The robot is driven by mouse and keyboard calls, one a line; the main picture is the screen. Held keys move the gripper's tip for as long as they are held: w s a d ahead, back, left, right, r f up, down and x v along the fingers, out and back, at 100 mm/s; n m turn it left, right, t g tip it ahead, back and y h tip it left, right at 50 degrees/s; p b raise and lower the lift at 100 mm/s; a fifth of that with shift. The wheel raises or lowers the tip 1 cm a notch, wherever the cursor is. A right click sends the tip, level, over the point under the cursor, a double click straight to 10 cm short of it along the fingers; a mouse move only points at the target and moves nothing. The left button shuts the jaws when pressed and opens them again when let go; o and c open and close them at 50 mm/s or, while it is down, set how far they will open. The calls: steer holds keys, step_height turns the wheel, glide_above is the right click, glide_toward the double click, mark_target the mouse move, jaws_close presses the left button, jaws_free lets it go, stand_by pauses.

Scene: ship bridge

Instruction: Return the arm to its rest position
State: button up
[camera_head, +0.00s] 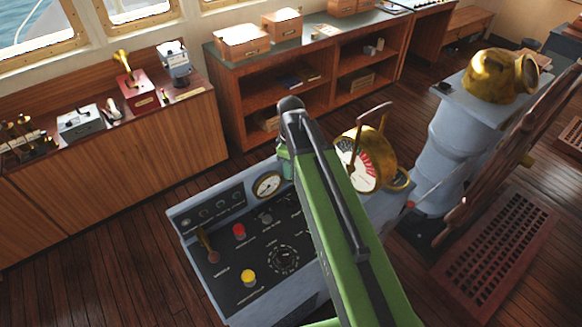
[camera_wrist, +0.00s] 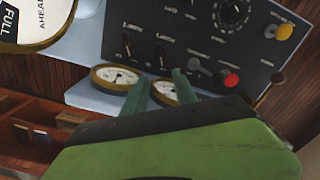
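My green arm (camera_head: 345,225) reaches up and forward from the bottom of the head view, over the right side of a grey control console (camera_head: 215,258). It hides part of that console. My gripper (camera_wrist: 160,80) shows in the wrist view as two dark green fingers with a gap between them. It is open, and nothing is seen held in it. Behind the fingers are two round brass-rimmed gauges (camera_wrist: 117,76) on the console. I cannot tell whether the fingers touch anything. In the head view the gripper is mostly hidden behind the arm.
A brass engine telegraph (camera_head: 366,160) stands close to the right of my arm. A grey pedestal with a brass top (camera_head: 495,75) and a wooden wheel (camera_head: 510,140) are farther right. Cabinets (camera_head: 130,165) and shelves (camera_head: 290,85) line the back. Wood floor (camera_head: 90,270) is clear at left.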

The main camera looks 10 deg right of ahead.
stand_by(0.4)
steer(key=s+f+m+b, duration=0.2)
steer(key=f+m+b, duration=0.1)
steer(key=f+b, duration=0.2)
steer(key=s+f+m+b, duration=0.3)
steer(key=f+b, duration=0.3)
steer(key=s+f+m+b, duration=0.2)
steer(key=f+m+b, duration=0.1)
steer(key=f+b, duration=0.2)
steer(key=shift+s+d+f+m+b, duration=0.1)
steer(key=shift+s+f+m+b, duration=0.2)
steer(key=shift+m+b, duration=0.15)
steer(key=shift+s+f+m, duration=0.1)
steer(key=shift+m, duration=0.15)
steer(key=shift+r, duration=0.2)
